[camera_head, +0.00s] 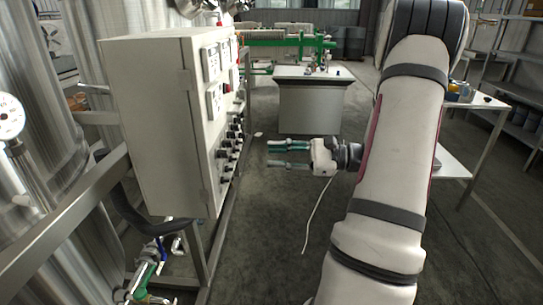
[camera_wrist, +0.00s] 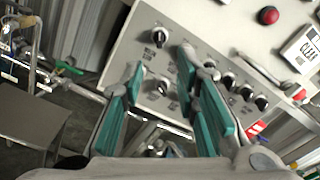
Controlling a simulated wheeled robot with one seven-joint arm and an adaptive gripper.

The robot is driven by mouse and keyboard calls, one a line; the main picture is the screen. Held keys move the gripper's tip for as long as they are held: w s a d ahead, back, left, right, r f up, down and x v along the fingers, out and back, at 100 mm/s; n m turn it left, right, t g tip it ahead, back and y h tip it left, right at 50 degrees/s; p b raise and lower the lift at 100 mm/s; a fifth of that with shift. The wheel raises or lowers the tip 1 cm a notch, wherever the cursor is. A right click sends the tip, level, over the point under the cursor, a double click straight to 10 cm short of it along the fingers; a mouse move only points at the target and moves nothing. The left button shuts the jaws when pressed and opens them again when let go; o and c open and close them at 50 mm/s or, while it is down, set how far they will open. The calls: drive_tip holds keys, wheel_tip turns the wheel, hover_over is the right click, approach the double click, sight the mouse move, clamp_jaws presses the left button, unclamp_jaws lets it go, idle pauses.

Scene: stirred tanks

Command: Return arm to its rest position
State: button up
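My gripper (camera_head: 269,153) is open and empty, with its teal-padded fingers apart and pointing left. It is held in the air in front of the knob side of a grey control cabinet (camera_head: 155,125), with a gap between them. In the wrist view my gripper (camera_wrist: 160,62) shows both fingers spread, with the control panel (camera_wrist: 215,40) beyond them and tilted in the picture. Black knobs (camera_wrist: 228,82) sit in rows on the panel. My pale arm fills the right middle of the head view, reaching forward.
A bench (camera_head: 312,98) stands farther back, and a side table (camera_head: 483,103) stands at the right. Shelves (camera_head: 518,75) are at the far right. A metal rail (camera_head: 68,210) and shiny tanks are at the left. Open floor (camera_head: 285,255) lies below my gripper.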

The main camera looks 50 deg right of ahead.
idle(0.5)
drive_tip(key=s+a+r+n+g, duration=0.2)
drive_tip(key=a+n+g, duration=0.35)
drive_tip(key=a, duration=0.65)
drive_tip(key=s+a+r+n+g, duration=0.1)
drive_tip(key=a+r+n+g, duration=0.35)
drive_tip(key=a, duration=0.65)
drive_tip(key=s+a+f+n+g+h, duration=0.2)
drive_tip(key=s+a+n+g+h, duration=0.45)
drive_tip(key=s, duration=0.45)
drive_tip(key=s+n+t+h, duration=0.4)
drive_tip(key=s+n, duration=0.2)
wheel_tip(320, 180, up, 14)
drive_tip(key=t+p, duration=0.2)
drive_tip(key=p, duration=1.1)
drive_tip(key=shift+w+d, duration=0.2)
drive_tip(key=shift+d, duration=0.2)
drive_tip(key=shift+a+f+t+h, duration=0.1)
drive_tip(key=shift+t+h, duration=0.15)
